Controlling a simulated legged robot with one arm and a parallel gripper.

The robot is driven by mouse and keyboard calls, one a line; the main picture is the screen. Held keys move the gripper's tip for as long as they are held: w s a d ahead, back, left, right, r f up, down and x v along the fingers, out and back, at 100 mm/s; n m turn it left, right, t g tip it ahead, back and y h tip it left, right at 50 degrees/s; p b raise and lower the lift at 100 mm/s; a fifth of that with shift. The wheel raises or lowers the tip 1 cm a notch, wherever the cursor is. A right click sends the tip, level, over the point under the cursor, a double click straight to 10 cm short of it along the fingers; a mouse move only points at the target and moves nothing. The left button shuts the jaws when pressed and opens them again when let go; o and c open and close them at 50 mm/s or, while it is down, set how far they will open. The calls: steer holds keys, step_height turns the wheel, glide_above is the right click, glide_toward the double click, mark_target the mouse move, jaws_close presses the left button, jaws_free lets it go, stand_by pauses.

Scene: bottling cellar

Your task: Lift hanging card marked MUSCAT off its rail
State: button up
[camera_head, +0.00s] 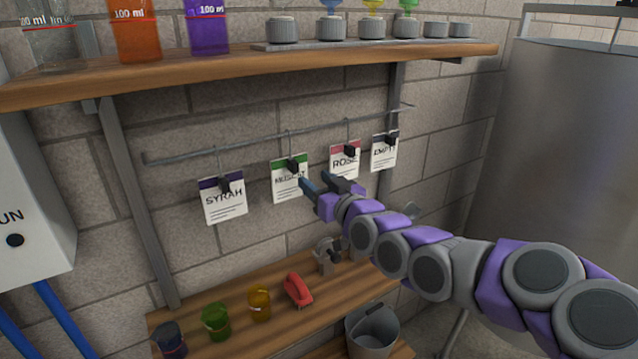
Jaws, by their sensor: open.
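The MUSCAT card (290,184), white with a green top band and a dark clip, hangs by a hook from the thin grey rail (260,137). It is second from the left, between the purple-topped SYRAH card (223,204) and the pink-topped ROSE card (345,166). My gripper (318,182) is open, its dark fingers pointing left toward the MUSCAT card. One fingertip overlaps the card's right edge in the picture; I cannot tell whether it touches. Nothing shows between the fingers.
The EMPTY card (383,157) hangs at the rail's right end. An upper wooden shelf (240,72) with beakers overhangs the rail. A lower shelf (250,325) holds small jars and a red object (298,290). A bucket (372,330) stands below right. A large steel tank (560,150) is at right.

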mark_target(296, 169)
steer(key=w+a+p, duration=0.1)
steer(key=a, duration=0.1)
steer(key=w+a+p, duration=0.1)
steer(key=shift+w+a, duration=0.3)
steer(key=shift+a, duration=0.05)
steer(key=shift+w+a, duration=0.25)
steer(key=shift+w+d+r+p, duration=0.15)
steer(key=shift+w+p, duration=0.55)
steer(key=shift+p, duration=0.35)
steer(key=shift+w+p, duration=0.45)
steer(key=shift+p, duration=0.05)
steer(key=shift+w+a, duration=0.2)
steer(key=shift+a, duration=0.1)
steer(key=shift+w+a+p, duration=0.2)
steer(key=shift+a+p, duration=0.1)
steer(key=shift+a, duration=0.4)
steer(key=shift+d, duration=0.5)
steer(key=shift+w+a+p, duration=0.4)
steer(key=shift+a+p, duration=0.2)
steer(key=shift+a, duration=0.1)
steer(key=shift+d, duration=0.15)
